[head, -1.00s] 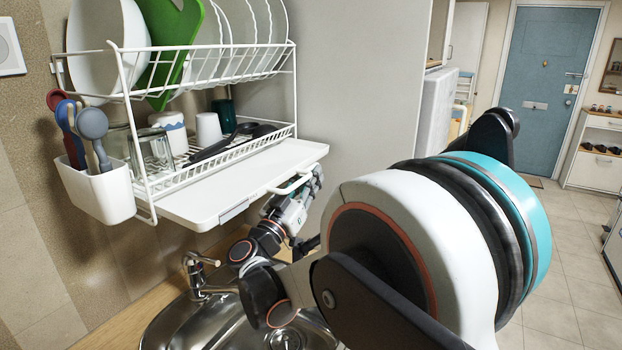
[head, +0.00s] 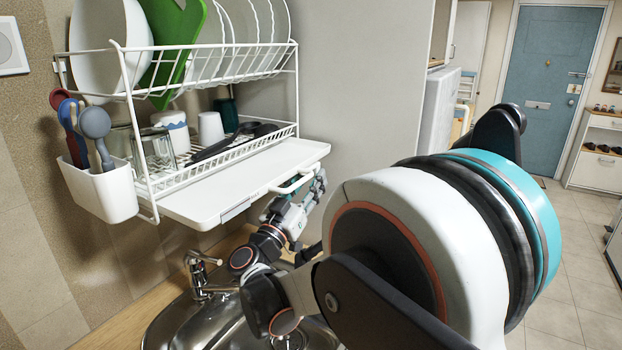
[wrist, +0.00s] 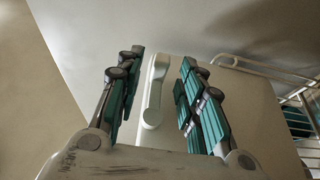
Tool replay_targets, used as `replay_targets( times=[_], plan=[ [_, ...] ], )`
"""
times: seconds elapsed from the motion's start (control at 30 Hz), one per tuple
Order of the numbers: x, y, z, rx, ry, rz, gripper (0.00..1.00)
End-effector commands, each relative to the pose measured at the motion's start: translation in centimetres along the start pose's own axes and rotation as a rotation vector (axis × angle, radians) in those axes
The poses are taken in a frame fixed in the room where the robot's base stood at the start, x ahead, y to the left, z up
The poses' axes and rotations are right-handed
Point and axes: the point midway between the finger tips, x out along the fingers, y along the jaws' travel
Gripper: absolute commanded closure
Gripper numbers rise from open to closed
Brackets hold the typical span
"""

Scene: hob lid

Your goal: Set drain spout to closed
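The drain spout is a slim white piece with a rounded end at the right end of the white drip tray (head: 240,180) under the dish rack. In the wrist view the spout (wrist: 153,100) lies lengthwise between the two teal-padded fingers of my gripper (wrist: 155,85). In the head view my gripper (head: 312,186) is at the tray's right edge, where a white loop (head: 293,184) shows; the spout's tip is partly hidden there.
The white wire dish rack (head: 215,85) holds plates, a green board and cups. A utensil holder (head: 105,190) hangs at its left. A tap (head: 200,270) and metal sink (head: 190,325) lie below my arm. A grey panel (head: 360,80) stands behind.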

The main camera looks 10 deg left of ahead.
Motion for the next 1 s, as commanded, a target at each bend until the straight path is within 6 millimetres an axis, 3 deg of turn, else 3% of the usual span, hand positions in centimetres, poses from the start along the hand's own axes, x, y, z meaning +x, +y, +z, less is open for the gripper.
replay_targets(
  times=[0.3, 0.5, 0.7, 1.0],
  plan=[
    [-6.5, -0.1, 0.0, 0.003, -0.001, -0.005, 0.65],
    [-9.4, -0.1, 0.0, 0.001, 0.0, -0.002, 0.65],
    [-10.6, -0.1, 0.0, 0.001, 0.0, -0.002, 0.65],
    [-10.7, -0.1, 0.0, 0.001, -0.001, -0.002, 0.65]
  ],
)
